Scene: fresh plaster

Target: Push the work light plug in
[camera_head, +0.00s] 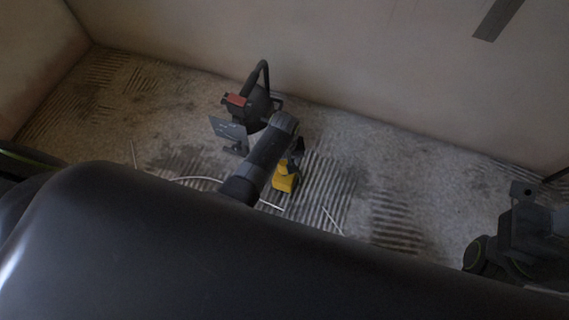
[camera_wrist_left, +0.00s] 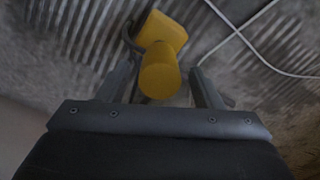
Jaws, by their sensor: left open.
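A yellow plug (camera_wrist_left: 160,72) lies between the spread fingers of my left gripper (camera_wrist_left: 163,82) in the left wrist view, with a gap to each finger. Its round end faces the camera, and a second yellow part (camera_wrist_left: 163,32) is behind it; I cannot tell whether the two are joined. In the head view the yellow piece (camera_head: 285,181) is low on the floor, partly covered by my left gripper (camera_head: 296,153). The dark work light (camera_head: 252,106) with a red part stands behind my left wrist. My right arm shows dark at the right edge; its jaws are unclear.
A thin white cable (camera_head: 195,179) lies across the ridged, dusty floor and also shows in the left wrist view (camera_wrist_left: 240,32). Plaster walls (camera_head: 340,60) close off the back and left. The floor right of the yellow piece is mostly clear.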

